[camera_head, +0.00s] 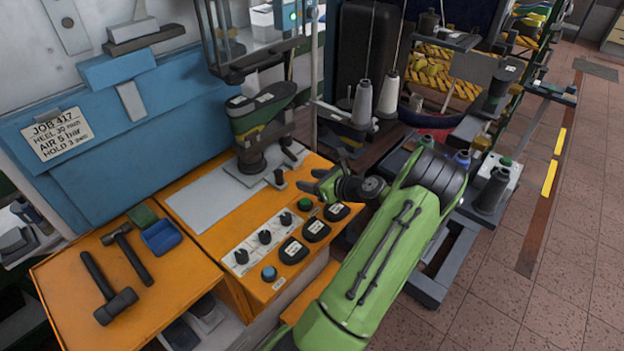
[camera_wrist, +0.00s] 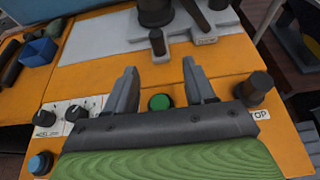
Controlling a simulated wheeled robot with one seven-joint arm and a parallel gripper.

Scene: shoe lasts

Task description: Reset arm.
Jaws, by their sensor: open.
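My gripper (camera_head: 314,185) is at the end of my green arm, above the front of the orange machine bench. In the wrist view its two grey fingers (camera_wrist: 161,92) stand apart with nothing between them. A green button (camera_wrist: 160,102) shows between and below the fingers; it also shows in the head view (camera_head: 305,204), just below the gripper. The gripper appears apart from the panel, though the exact gap is hard to tell.
A shoe last (camera_head: 262,112) stands on a post behind the gripper. Black knobs (camera_head: 265,237) and a blue button (camera_head: 269,273) line the panel. Hammers (camera_head: 108,290) and a blue tray (camera_head: 161,238) lie at left. Thread cones (camera_head: 362,103) stand behind. Floor at right is open.

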